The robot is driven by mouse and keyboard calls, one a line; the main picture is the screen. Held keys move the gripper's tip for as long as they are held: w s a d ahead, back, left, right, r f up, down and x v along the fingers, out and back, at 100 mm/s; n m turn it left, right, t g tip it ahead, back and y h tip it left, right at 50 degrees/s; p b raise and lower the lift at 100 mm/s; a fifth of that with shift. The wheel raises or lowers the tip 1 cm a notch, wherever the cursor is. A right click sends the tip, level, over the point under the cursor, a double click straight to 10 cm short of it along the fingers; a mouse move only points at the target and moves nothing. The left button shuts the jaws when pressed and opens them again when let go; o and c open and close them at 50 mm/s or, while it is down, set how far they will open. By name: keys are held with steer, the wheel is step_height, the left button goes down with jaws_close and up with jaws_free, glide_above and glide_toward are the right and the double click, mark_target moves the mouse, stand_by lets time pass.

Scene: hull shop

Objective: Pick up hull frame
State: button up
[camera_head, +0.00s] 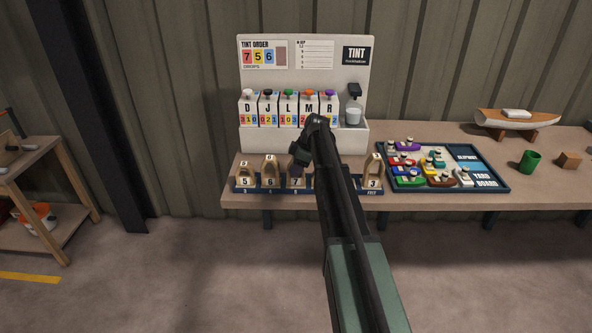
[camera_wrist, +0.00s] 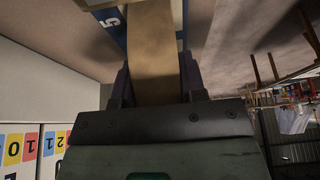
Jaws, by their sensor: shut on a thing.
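Tan hull frames with number tags stand in a blue rack (camera_head: 262,190) at the front of the bench. One frame (camera_head: 245,176) is at the left end, another (camera_head: 270,172) beside it, and one (camera_head: 374,174) at the right end. My gripper (camera_head: 299,160) is low over the rack's middle, by the frame tagged 7 (camera_head: 296,182). In the wrist view my gripper (camera_wrist: 156,82) is shut on a tan hull frame (camera_wrist: 153,45), which runs between both fingers. I cannot tell its number or whether it still touches the rack. My arm hides part of the rack.
A white tint stand (camera_head: 255,140) with lettered dispensers rises close behind the rack. A blue-edged tray (camera_head: 388,180) of coloured pieces lies to the right. Further right are a model boat (camera_head: 515,121), a green cup (camera_head: 530,161) and a brown block (camera_head: 569,160).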

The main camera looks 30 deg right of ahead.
step_height(320, 180, up, 20)
steer(key=p, duration=2)
step_height(320, 180, down, 5)
steer(key=b, duration=0.6)
steer(key=shift+f, duration=0.2)
steer(key=shift+d, duration=0.15)
steer(key=s+d, duration=0.4)
steer(key=d, duration=0.4)
steer(key=s+d, duration=0.4)
steer(key=d, duration=0.3)
steer(key=shift+d, duration=0.4)
steer(key=shift+s+f, duration=0.1)
steer(key=shift+f, duration=0.05)
step_height(320, 180, down, 12)
steer(key=b, duration=1.1)
steer(key=shift+r+b, duration=0.2)
steer(key=shift+b, duration=0.2)
